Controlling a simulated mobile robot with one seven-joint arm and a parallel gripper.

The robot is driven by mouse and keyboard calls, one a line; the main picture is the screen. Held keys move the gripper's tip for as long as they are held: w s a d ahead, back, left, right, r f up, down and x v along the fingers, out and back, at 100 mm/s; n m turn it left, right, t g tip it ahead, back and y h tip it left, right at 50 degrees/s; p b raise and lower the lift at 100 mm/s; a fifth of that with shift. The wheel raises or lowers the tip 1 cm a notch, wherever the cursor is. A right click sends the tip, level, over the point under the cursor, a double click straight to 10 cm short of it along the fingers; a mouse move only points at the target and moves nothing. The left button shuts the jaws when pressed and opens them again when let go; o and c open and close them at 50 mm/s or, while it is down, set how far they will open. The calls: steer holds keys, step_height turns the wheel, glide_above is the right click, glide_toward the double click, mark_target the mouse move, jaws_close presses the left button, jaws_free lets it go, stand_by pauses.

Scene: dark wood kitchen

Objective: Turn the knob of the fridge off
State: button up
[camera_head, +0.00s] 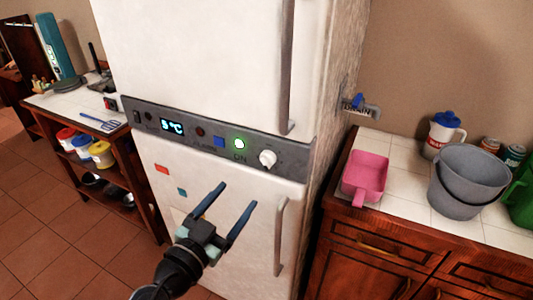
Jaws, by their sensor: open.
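The white fridge (200,50) stands in the middle of the view, with a grey control panel (180,127) across it between its upper and lower doors. A white round knob (267,158) sits at the right part of the panel. Left of it a green light (239,143) glows above the word ON, and a display (172,126) reads 5°C. My gripper (232,204) is open and empty in front of the lower door, below and left of the knob. Its two blue fingers point up and to the right, apart from the knob.
Vertical handles stand out on the upper door (287,60) and lower door (280,237). A right counter (400,210) holds a pink scoop (364,177), grey bucket (466,182) and white jug (442,133). A shelf unit (130,150) stands left. Tiled floor (60,240) is clear at lower left.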

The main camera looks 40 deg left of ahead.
mark_target(264, 163)
steer(key=p+x, duration=0.1)
steer(key=x, duration=0.3)
steer(key=p+x, duration=0.1)
steer(key=x, duration=0.3)
steer(key=p+x, duration=0.1)
steer(key=x, duration=0.3)
steer(key=shift+w+d+r, duration=0.25)
jaws_close()
